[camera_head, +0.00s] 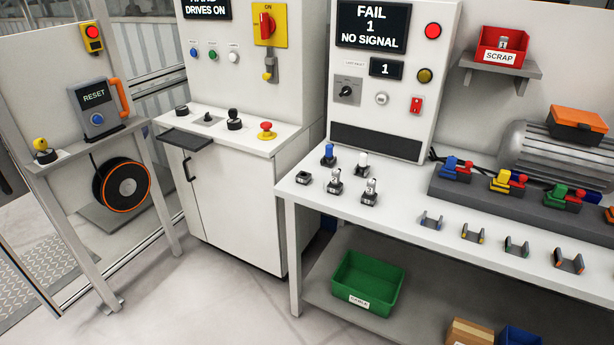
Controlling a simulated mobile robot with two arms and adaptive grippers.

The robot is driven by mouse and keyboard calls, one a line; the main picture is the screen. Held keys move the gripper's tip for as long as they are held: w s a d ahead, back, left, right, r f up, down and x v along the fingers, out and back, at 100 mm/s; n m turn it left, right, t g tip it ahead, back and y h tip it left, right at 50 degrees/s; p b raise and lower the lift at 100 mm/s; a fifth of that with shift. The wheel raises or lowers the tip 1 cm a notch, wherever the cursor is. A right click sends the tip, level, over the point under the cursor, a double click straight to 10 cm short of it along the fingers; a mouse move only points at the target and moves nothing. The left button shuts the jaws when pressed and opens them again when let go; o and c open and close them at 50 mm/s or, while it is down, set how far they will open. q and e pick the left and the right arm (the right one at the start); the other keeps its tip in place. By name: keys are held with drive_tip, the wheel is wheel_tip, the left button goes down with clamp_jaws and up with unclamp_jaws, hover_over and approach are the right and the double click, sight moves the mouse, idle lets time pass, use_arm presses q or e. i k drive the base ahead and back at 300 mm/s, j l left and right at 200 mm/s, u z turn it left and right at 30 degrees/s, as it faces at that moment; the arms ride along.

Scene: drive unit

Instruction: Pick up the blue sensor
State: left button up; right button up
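A small blue-topped sensor (328,155) stands upright in a dark base on the left part of the white workbench (400,210). Beside it stand a white-topped sensor (361,163) and two metallic ones (335,182) (370,193) in similar dark bases. Another blue part (450,166) with a red piece next to it sits on the dark rail at the right. Neither of my grippers is in view.
A test panel reading FAIL 1 NO SIGNAL (372,25) rises behind the bench. A dark empty holder (303,178) and several small clips (472,233) sit on the bench. A green bin (367,283) is on the lower shelf. Floor in front is clear.

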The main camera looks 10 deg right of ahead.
sight(328, 156)
drive_tip(key=i+z, duration=0.2)
drive_tip(key=z, duration=0.25)
drive_tip(key=i+j+z, duration=0.15)
drive_tip(key=z, duration=0.3)
